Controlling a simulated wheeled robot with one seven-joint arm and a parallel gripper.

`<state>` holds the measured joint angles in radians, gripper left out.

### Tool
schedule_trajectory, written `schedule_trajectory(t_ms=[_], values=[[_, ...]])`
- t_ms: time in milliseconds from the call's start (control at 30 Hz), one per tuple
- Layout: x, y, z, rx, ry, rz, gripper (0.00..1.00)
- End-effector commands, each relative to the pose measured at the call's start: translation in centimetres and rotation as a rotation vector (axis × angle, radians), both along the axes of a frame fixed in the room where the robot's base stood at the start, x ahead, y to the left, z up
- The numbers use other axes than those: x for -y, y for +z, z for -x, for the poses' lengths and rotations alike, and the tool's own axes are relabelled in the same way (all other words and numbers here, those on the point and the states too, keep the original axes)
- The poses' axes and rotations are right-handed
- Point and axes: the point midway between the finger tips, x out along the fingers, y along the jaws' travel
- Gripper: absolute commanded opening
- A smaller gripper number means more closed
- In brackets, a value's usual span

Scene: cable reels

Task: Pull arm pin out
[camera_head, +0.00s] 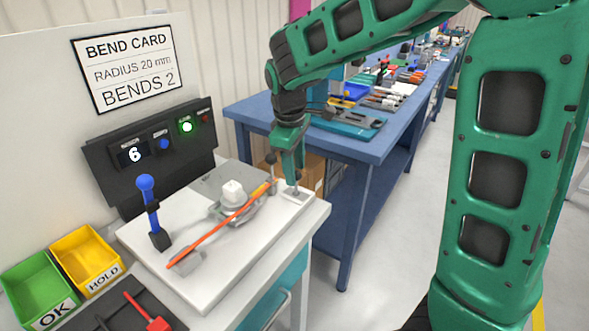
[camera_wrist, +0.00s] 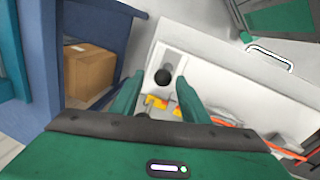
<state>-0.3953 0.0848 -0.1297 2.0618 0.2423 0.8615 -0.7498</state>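My gripper (camera_head: 293,178) points down at the right end of the white bench plate. In the wrist view my gripper (camera_wrist: 160,78) is open, its two green fingers apart. A black ball knob (camera_wrist: 163,77) shows between the fingertips, above a small white pad; I cannot tell whether they touch it. In the head view this pad (camera_head: 297,196) lies under the fingers. A dark-knobbed pin (camera_head: 270,158) stands just left of the fingers. An orange rod (camera_head: 222,226) lies across the grey bending tool (camera_head: 241,210). I cannot tell for sure which knob is the arm pin.
A blue-handled lever (camera_head: 147,205) stands left on the plate. A black control panel (camera_head: 150,150) reads 6, with a green light. Green (camera_head: 35,287) and yellow bins (camera_head: 85,257) sit front left. A blue workbench (camera_head: 340,145) with tools stands behind.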

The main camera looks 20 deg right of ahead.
Motion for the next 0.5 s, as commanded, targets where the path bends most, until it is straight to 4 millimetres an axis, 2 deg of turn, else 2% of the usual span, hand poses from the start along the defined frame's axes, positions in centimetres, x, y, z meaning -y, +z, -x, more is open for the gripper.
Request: schedule_trajectory(t_ms=[267, 500], values=[[-0.2, 0.6, 0.1, 0.0, 0.002, -0.001, 0.41], [-0.6, 4.4, 0.5, 0.001, 0.001, -0.001, 0.41]])
